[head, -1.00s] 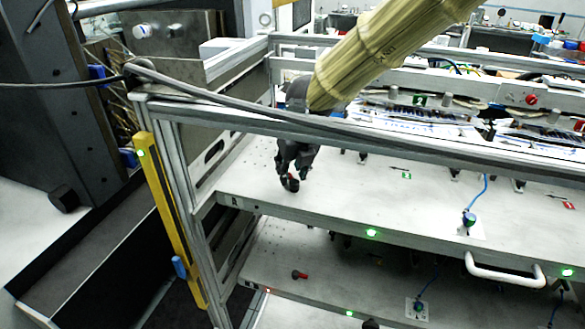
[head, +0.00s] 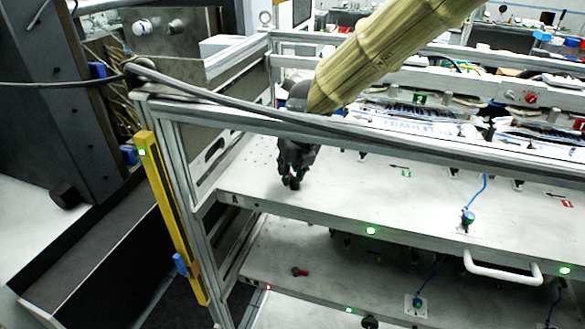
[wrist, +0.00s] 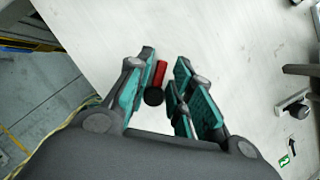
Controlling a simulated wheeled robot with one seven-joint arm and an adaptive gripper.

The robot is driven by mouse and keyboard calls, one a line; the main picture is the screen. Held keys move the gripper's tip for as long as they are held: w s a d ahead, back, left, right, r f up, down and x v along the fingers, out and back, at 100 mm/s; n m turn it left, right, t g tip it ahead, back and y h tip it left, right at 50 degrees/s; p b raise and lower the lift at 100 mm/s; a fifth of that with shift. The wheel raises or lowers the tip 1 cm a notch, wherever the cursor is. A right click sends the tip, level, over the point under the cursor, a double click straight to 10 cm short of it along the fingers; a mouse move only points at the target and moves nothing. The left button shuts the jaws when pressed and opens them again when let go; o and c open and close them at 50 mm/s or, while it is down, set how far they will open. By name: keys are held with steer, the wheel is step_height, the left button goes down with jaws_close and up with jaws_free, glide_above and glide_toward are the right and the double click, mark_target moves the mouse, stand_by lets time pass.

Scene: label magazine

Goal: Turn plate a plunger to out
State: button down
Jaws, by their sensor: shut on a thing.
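Plate a (head: 335,195) is the upper pale metal plate, with a dark mark like an A on its front edge at the left. My gripper (head: 291,183) reaches down to the left part of this plate. In the wrist view, the plunger (wrist: 159,74) is a small red bar with a black round end, between the fingers of my gripper (wrist: 163,85). The gripper is shut on it. In the head view the fingers hide most of the plunger. A green label (head: 405,174) with a dark arrow lies to the right, and a red label (head: 567,203) lies farther right.
A lower plate (head: 330,290) carries another red and black plunger (head: 299,272). A frame rail (head: 390,148) crosses in front of my arm. A blue-corded part (head: 468,218) stands on plate a, and a white handle (head: 503,272) is on its front edge.

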steer(key=shift+s+a+r+n+g+y+p, duration=0.15)
steer(key=shift+n+y+p, duration=0.1)
steer(key=shift+n+p, duration=0.65)
steer(key=shift+a+r+n+g+y+p, duration=0.2)
steer(key=shift+n+p, duration=0.3)
steer(key=shift+p, duration=0.65)
steer(key=shift+d+f+n+p, duration=0.2)
steer(key=shift+n+p, duration=0.1)
steer(key=shift+p, duration=0.2)
steer(key=shift+a+f+y, duration=0.1)
steer(key=shift+f+y, duration=0.05)
steer(key=shift+y, duration=0.1)
steer(key=c, duration=1.5)
jaws_free()
steer(key=v, duration=1.2)
